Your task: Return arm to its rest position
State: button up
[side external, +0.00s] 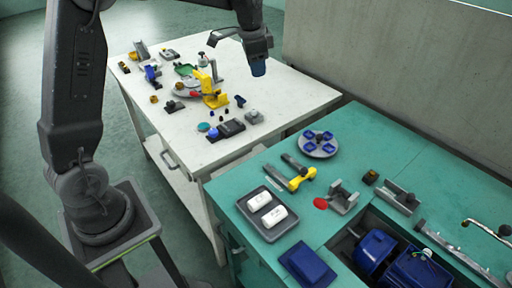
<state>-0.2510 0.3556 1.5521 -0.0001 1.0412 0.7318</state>
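My arm rises on the left from its base and leaves the top of the side external view. Its wrist comes back down over the far part of the white table (285,95). The end of my arm, with what looks like my gripper (215,39), hangs above the table near its back edge. It appears as a small dark piece to the left of the wrist. The fingers are too small to make out, and I see no object clearly held.
Below the wrist stand a yellow fixture (213,92) and several small parts. The green bench (255,173) at the front right carries a grey tray (246,207) with two white cylinders, a round plate (318,153) with blue pieces, and a blue box (307,265). Blue motors (375,248) sit in an opening.

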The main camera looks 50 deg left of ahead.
jog(key=s+d+r+n+t, duration=0.1)
jog(key=s+d+r, duration=0.25)
jog(key=s, duration=0.35)
jog(key=s+d+r+n+t, duration=0.1)
jog(key=s+d+r+n, duration=0.1)
jog(key=s+d+r, duration=0.3)
jog(key=s+d+f+n, duration=0.1)
jog(key=s+d+f, duration=0.1)
jog(key=s, duration=0.5)
jog(key=s+d+f+n+t, duration=0.1)
jog(key=s+f, duration=0.2)
jog(key=s, duration=0.5)
jog(key=shift+s+d+f+n+h, duration=0.25)
jog(key=shift+s+d+n+h, duration=0.05)
jog(key=shift+d, duration=0.05)
